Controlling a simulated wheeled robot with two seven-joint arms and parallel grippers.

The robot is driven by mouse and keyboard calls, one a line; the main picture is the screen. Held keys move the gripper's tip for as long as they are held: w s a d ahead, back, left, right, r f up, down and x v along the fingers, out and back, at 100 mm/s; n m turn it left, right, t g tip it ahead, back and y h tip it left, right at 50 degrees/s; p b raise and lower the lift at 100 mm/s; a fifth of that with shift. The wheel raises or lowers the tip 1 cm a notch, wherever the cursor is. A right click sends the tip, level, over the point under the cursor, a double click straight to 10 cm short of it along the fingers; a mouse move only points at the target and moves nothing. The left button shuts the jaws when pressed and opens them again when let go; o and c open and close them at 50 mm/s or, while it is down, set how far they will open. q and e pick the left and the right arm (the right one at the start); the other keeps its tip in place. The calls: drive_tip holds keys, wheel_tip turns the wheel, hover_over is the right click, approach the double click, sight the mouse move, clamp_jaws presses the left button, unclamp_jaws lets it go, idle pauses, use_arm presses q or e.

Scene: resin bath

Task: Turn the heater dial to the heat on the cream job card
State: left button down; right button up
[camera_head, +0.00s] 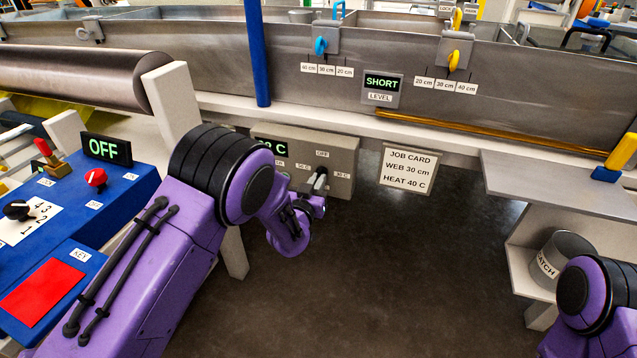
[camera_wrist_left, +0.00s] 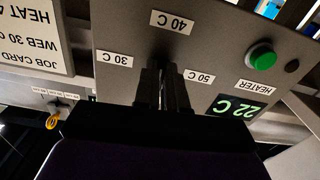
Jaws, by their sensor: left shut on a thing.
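The heater box (camera_head: 347,153) is grey and hangs under the bath's front rail. Its display reads 22 C in the left wrist view (camera_wrist_left: 238,107). Labels OFF, 30 C, 40 C and 50 C surround the dial; 40 C (camera_wrist_left: 172,22) is opposite OFF. My left gripper (camera_wrist_left: 162,88) is shut on the heater dial at the box face; the fingers mostly hide the dial, so I cannot tell where it points. The gripper also shows in the head view (camera_head: 316,190). The cream job card (camera_head: 408,170) reads WEB 30 cm, HEAT 40 C. My right gripper is out of view.
A green button (camera_wrist_left: 262,57) sits on the heater box. A blue console (camera_head: 120,190) with an OFF display stands at left. A shelf with a catch can (camera_head: 562,255) is at right. The bath's level display (camera_head: 382,83) reads SHORT. Floor below is clear.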

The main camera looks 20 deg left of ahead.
use_arm(q)
drive_tip(key=shift+f+m, duration=0.1)
drive_tip(key=shift+m, duration=0.3)
drive_tip(key=c, duration=1.2)
unclamp_jaws()
drive_tip(key=shift+s, duration=0.15)
drive_tip(key=s, duration=1)
drive_tip(key=shift+s+a+p, duration=0.2)
drive_tip(key=shift+p, duration=0.15)
